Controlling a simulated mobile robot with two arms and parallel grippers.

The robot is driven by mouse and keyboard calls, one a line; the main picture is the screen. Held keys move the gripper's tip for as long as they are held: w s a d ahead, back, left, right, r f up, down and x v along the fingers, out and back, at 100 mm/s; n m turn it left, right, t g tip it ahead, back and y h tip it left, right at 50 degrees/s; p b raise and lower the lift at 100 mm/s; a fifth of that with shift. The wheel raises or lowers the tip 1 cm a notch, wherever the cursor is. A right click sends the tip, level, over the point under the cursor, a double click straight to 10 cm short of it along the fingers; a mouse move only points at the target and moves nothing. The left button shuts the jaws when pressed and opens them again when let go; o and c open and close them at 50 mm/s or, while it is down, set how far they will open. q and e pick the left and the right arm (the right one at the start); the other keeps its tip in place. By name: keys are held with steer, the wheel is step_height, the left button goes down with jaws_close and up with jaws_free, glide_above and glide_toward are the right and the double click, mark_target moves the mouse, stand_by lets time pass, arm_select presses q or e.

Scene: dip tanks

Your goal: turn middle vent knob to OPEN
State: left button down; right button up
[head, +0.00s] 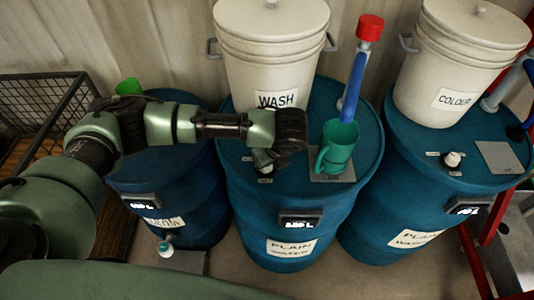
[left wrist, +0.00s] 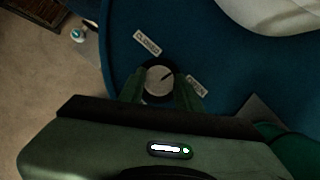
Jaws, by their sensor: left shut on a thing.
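The middle vent knob (left wrist: 160,80) is a round, pale knob on top of the middle blue barrel (head: 231,152). In the left wrist view its dark pointer line aims up and right, between the CLOSED label (left wrist: 147,42) and the OPEN label (left wrist: 197,87). My left gripper (left wrist: 160,90) is shut on the knob, with a green finger on each side of it. In the head view my left gripper (head: 266,166) reaches down to the barrel top and hides most of the knob. My right gripper is in neither view.
A white WASH bucket (head: 272,52) stands on the barrel behind my gripper. A green jug (head: 337,147) and a blue pipe with a red cap (head: 369,28) stand to the right. The right barrel carries another vent knob (head: 452,159) and a COLOUR bucket (head: 456,65).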

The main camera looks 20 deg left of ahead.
arm_select(q)
steer(key=m+h, duration=0.1)
steer(key=m, duration=0.1)
steer(key=shift+a+m+t+p, duration=0.1)
steer(key=shift+m+t+p, duration=0.2)
steer(key=shift+m+p, duration=0.1)
steer(key=shift+m+t+h, duration=0.4)
steer(key=shift+m+h, duration=0.1)
steer(key=shift+m, duration=1.1)
steer(key=shift+s+m, duration=0.1)
steer(key=shift+m, duration=0.2)
steer(key=c, duration=1)
jaws_free()
steer(key=shift+o, duration=0.2)
